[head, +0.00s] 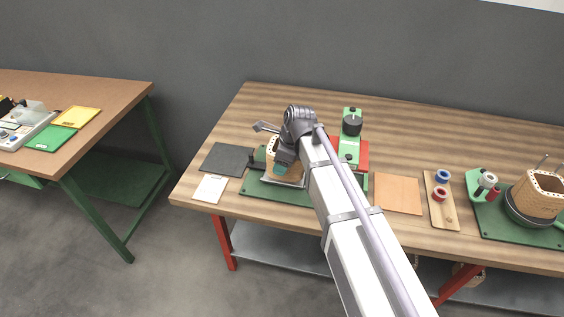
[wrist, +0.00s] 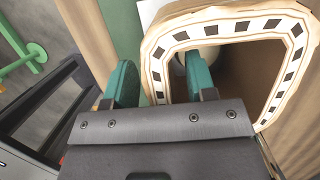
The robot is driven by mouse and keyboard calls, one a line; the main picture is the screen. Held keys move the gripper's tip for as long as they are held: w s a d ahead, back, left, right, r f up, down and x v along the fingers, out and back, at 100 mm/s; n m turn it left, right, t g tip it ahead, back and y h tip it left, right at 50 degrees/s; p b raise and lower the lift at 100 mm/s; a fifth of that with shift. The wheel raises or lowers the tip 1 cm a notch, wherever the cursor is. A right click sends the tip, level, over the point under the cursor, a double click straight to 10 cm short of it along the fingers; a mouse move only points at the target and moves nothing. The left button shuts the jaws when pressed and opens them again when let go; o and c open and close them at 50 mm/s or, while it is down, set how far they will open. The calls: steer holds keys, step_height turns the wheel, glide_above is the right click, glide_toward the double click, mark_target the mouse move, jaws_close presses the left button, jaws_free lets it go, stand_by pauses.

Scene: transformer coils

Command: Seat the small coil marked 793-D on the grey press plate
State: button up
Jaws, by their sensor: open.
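A tan coil (head: 284,170) with a squared opening stands on a light plate (head: 284,183) on a green base, partly hidden by my arm. No marking can be read on it. In the wrist view the coil's rim (wrist: 240,22) shows from above, with dark blocks around it. My gripper (head: 281,163) is down at the coil. In the wrist view my gripper (wrist: 161,80) is open, one teal finger outside the coil's left wall and the other inside its opening. A dark grey plate (head: 228,159) lies flat at the left, with nothing on it.
A white card (head: 210,188) lies at the front left. A green fixture with a black knob (head: 351,123) stands behind the coil. To the right are an orange-brown plate (head: 398,194), a spool board (head: 441,212) and another coil (head: 538,194) in a black ring.

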steer(key=p+v, duration=0.9)
steer(key=v, duration=0.1)
steer(key=shift+r+p, duration=0.25)
steer(key=shift+p, duration=0.15)
steer(key=shift+d+r+p, duration=0.15)
steer(key=shift+r+p, duration=0.15)
steer(key=shift+p, duration=0.05)
steer(key=shift+f, duration=0.15)
